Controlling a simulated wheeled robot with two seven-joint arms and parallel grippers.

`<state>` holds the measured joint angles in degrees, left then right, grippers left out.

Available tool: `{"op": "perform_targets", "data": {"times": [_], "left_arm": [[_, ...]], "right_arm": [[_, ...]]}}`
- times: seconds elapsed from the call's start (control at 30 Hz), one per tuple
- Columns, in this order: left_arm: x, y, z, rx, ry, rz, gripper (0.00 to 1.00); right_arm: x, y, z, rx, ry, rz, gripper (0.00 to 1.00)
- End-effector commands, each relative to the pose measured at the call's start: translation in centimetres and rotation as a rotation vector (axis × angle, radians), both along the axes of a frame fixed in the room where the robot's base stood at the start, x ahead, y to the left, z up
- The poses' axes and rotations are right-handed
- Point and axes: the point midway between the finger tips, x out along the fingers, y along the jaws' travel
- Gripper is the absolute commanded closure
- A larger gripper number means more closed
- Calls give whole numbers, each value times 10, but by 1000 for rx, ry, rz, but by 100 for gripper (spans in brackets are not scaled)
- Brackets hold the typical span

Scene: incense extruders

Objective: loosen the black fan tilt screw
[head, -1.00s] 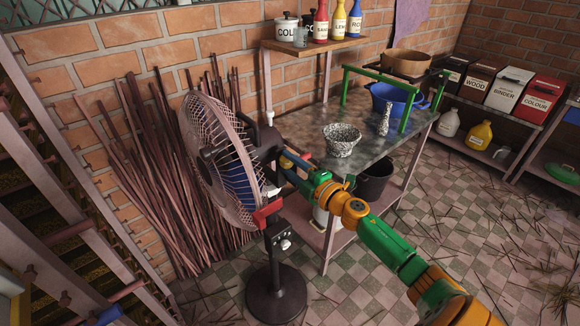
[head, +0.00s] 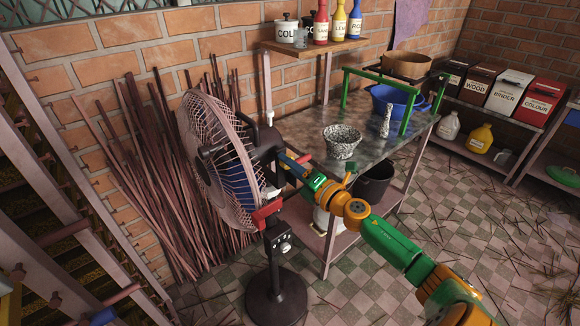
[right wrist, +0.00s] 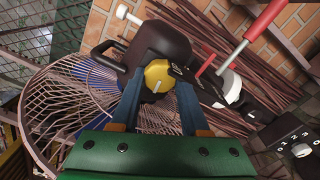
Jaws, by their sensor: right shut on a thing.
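The black fan (head: 212,155) stands on a black pole and round base, its pinkish wire cage facing left. Its dark motor housing (right wrist: 162,45) shows in the right wrist view. In the head view my right gripper (head: 289,163) reaches in behind the fan head, and the knob is hidden there. My left gripper is not in view.
A red part (head: 267,213) juts from the fan's pole, below my gripper. Behind stands a metal table (head: 375,145) with a speckled pot (head: 342,141) and a blue pot (head: 392,100). Thin sticks (head: 150,170) lean on the brick wall. Tiled floor at right holds scattered sticks.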

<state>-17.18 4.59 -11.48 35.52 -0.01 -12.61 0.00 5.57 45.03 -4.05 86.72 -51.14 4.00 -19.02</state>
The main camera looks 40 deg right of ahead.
Motion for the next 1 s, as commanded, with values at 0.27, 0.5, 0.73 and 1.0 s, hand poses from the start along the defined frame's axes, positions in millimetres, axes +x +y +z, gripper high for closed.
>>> {"op": "perform_targets", "data": {"times": [0.27,0.5,0.73,1.0], "left_arm": [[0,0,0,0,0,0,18],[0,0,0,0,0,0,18],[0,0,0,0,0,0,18],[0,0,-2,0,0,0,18]], "right_arm": [[0,-1,1,-13,-2,-2,100],[0,-1,1,-12,-3,-2,50],[0,0,1,-12,-3,-1,25],[-8,-1,-2,-12,0,-2,25]]}}
